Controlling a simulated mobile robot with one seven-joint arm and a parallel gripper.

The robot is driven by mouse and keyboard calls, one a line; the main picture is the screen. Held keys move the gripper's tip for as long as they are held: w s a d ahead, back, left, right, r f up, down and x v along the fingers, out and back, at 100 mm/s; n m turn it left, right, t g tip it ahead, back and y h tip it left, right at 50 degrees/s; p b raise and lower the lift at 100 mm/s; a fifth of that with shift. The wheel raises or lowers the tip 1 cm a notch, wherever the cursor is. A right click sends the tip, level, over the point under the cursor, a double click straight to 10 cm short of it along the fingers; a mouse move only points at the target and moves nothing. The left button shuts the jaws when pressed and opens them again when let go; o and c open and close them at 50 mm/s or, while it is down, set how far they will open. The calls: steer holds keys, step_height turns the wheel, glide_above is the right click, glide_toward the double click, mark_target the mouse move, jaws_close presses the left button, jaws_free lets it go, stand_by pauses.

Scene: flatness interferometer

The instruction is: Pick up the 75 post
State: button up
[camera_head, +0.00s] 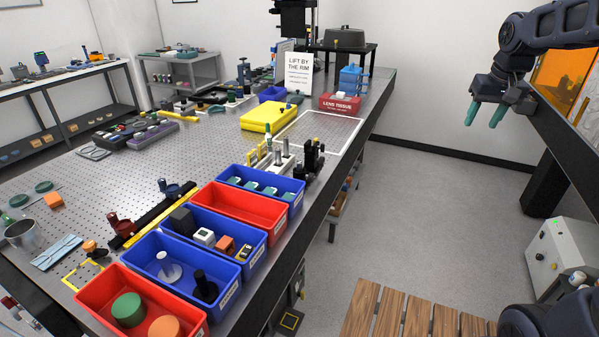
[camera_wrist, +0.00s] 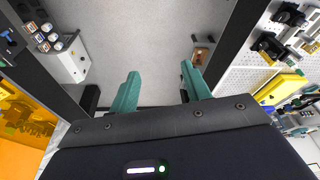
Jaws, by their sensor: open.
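No label reading 75 is legible, so I cannot tell which thing is the 75 post. Several upright pale posts stand in a group (camera_head: 284,157) near the table's right edge, behind the blue bins, beside a black fixture (camera_head: 312,158). My gripper (camera_head: 484,115) is open and empty, far right of the table, in the air above the floor. Its teal fingers also show apart in the wrist view (camera_wrist: 158,88).
A red bin (camera_head: 238,210) and blue bins line the perforated table's (camera_head: 100,185) right edge. A yellow case (camera_head: 268,115) and red lens tissue box (camera_head: 340,103) lie farther back. Clear floor (camera_head: 410,200) separates the table from my gripper. An orange panel (camera_head: 570,80) stands at right.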

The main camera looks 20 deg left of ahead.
steer(key=w+a+n, duration=0.1)
steer(key=w+a, duration=0.2)
steer(key=a, duration=0.3)
steer(key=w+a+n, duration=0.1)
steer(key=w+a, duration=0.2)
steer(key=a, duration=0.3)
steer(key=n+g+h, duration=0.1)
steer(key=n+g, duration=0.2)
steer(key=n, duration=0.1)
glide_above(299, 162)
step_height(299, 162, down, 16)
step_height(299, 162, down, 10)
steer(key=shift+r, duration=0.1)
jaws_close()
